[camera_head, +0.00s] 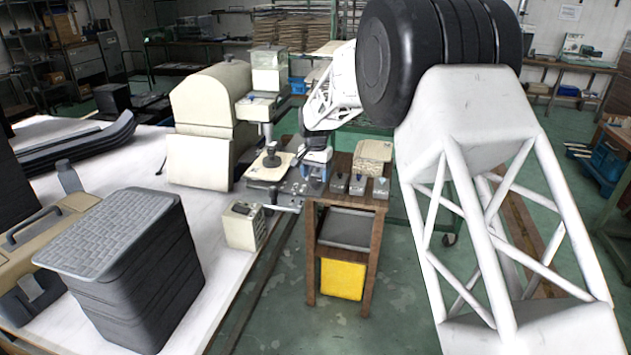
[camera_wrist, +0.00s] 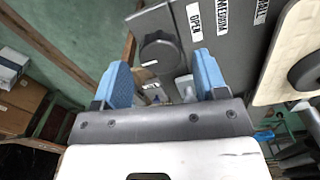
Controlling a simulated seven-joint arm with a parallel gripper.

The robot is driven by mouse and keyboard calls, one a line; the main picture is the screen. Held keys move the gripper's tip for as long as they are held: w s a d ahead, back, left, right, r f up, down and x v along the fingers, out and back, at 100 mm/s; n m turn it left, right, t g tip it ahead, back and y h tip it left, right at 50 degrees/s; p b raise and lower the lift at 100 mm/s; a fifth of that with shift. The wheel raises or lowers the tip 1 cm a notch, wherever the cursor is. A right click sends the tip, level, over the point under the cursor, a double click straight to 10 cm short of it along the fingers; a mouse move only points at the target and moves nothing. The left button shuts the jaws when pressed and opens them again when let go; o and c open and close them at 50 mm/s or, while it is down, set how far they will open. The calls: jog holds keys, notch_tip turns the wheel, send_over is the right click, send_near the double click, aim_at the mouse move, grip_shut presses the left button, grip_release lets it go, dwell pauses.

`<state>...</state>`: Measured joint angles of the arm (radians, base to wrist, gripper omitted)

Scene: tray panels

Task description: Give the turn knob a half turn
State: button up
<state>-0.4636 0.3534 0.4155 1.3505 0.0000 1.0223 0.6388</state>
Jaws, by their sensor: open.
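In the wrist view, the turn knob (camera_wrist: 160,52) is a dark round knob with a raised grip and a small white mark at its lower left. It sits on a grey panel (camera_wrist: 230,62) near the panel's left edge. My gripper (camera_wrist: 161,66) has two blue fingers, spread apart and empty. The knob appears between the fingertips, with visible room on both sides; I cannot tell how far beyond the tips it is. In the head view, my gripper (camera_head: 316,170) is over the panel area near the table's right edge, and I cannot make out the knob there.
White labels, one reading OPEN (camera_wrist: 194,20), lie right of the knob. A beige plate with a dark round part (camera_wrist: 310,70) is at far right. In the head view, a joystick (camera_head: 271,157) and a beige box (camera_head: 243,225) stand left of my gripper; a wooden stand (camera_head: 343,240) is below right.

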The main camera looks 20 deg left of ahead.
aim_at(316, 180)
jog(key=shift+r, duration=1.85)
jog(key=shift+s+d+r, duration=0.1)
jog(key=shift+d+r, duration=0.2)
jog(key=shift+d, duration=0.05)
jog(key=s+d+r+t, duration=0.1)
jog(key=s+d+r, duration=0.7)
jog(key=s+d, duration=0.4)
jog(key=s+d+r, duration=0.7)
jog(key=s+d, duration=0.2)
jog(key=d, duration=0.5)
jog(key=s+d+f, duration=0.1)
jog(key=s+d, duration=0.4)
jog(key=s, duration=0.6)
jog(key=s+d+f+n+t, duration=0.1)
jog(key=s+d, duration=0.4)
jog(key=s, duration=0.6)
jog(key=s+d+f, duration=0.2)
jog(key=s+d, duration=0.4)
jog(key=s, duration=0.5)
jog(key=shift+s+f+n+t, duration=0.15)
jog(key=shift+s+n+t, duration=0.15)
jog(key=shift+s+n, duration=0.1)
